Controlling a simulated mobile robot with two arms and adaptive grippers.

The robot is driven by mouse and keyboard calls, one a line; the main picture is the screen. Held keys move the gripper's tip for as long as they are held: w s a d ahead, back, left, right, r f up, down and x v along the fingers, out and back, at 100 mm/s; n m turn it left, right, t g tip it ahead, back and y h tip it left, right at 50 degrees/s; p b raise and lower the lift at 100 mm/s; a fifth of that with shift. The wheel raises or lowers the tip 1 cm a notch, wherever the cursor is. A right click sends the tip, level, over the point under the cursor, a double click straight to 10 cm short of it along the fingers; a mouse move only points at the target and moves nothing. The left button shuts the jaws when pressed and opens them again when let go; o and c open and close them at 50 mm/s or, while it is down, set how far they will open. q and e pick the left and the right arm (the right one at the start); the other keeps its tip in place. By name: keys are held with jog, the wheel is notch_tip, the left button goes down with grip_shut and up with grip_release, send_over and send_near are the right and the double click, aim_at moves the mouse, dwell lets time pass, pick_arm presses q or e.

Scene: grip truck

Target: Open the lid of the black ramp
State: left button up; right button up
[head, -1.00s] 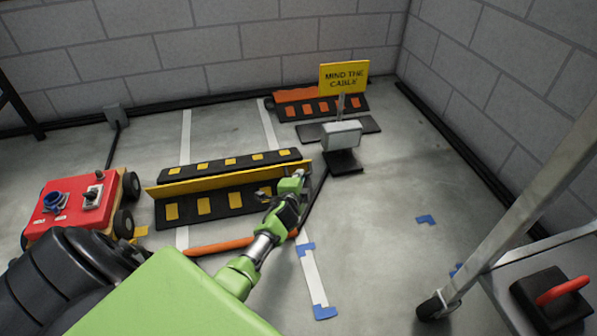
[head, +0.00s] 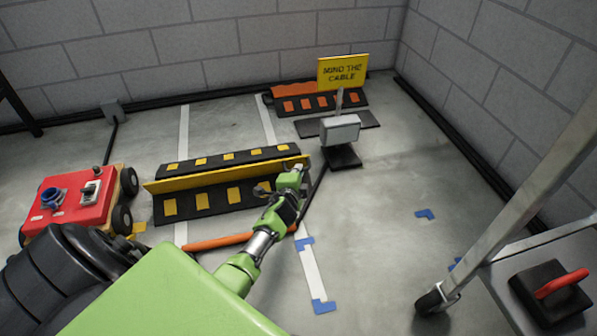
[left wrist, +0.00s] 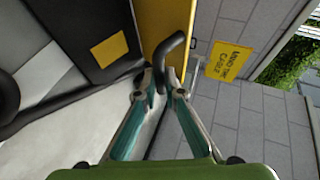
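The black ramp (head: 222,198) with yellow squares lies on the floor left of centre in the head view. Its yellow lid (head: 225,177) stands tilted up along the middle, between the two black halves. In the left wrist view the yellow lid (left wrist: 166,20) shows beside a black half with a yellow square. My left gripper (head: 300,172) is at the lid's right end. In the wrist view a black bent handle (left wrist: 172,50) at the lid runs between the fingertips of my left gripper (left wrist: 164,82), which look closed on it. My right gripper is out of view.
A red cart (head: 75,200) stands left of the ramp. A grey box on a stand with a yellow sign (head: 342,72) is behind right. An orange cable (head: 220,242) lies in front. A metal frame on wheels (head: 510,195) stands right.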

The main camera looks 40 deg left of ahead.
pick_arm(q)
jog(key=o, duration=0.4)
jog(key=shift+s+f, duration=0.35)
jog(key=shift+f, duration=0.25)
jog(key=shift+s+f, duration=0.3)
jog(key=shift+f, duration=0.25)
jog(key=shift+a, duration=0.1)
jog(key=shift+r+g, duration=0.25)
jog(key=shift+g, duration=0.05)
notch_tip(320, 180, up, 10)
jog(key=shift+w+r, duration=0.15)
jog(key=shift+w, duration=0.05)
